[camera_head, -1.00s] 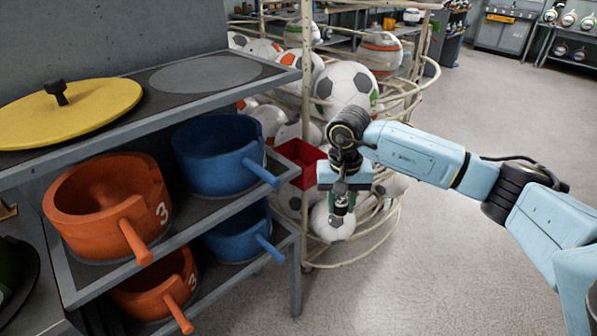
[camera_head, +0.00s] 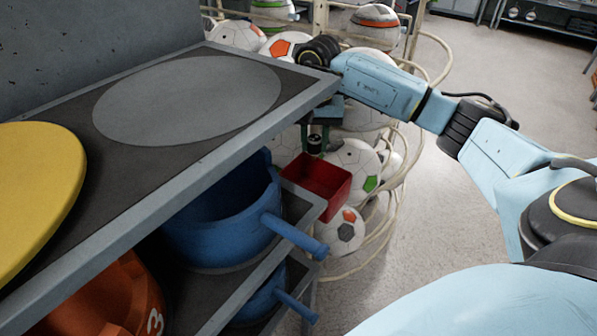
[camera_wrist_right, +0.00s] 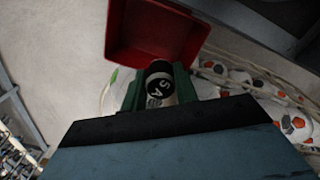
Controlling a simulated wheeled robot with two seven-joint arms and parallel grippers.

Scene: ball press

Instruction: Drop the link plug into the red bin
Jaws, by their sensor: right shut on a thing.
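The red bin (camera_head: 322,178) is an open box at the side of the shelf rack, beside the ball cage. In the right wrist view the red bin (camera_wrist_right: 150,35) lies just beyond the fingertips. My right gripper (camera_head: 314,140) is shut on the link plug (camera_head: 315,146), a small dark cylinder with a pale band, held above the bin. In the right wrist view the plug (camera_wrist_right: 160,82) shows its black-and-white marked end between the green fingers of the right gripper (camera_wrist_right: 158,88). My left gripper is not in view.
The grey shelf rack (camera_head: 170,215) stands close on the left, with a yellow disc (camera_head: 35,190), blue pots (camera_head: 215,220) and an orange pot (camera_head: 100,300). A wire cage (camera_head: 408,120) with several footballs (camera_head: 355,160) stands behind the bin. Open floor (camera_head: 480,100) lies to the right.

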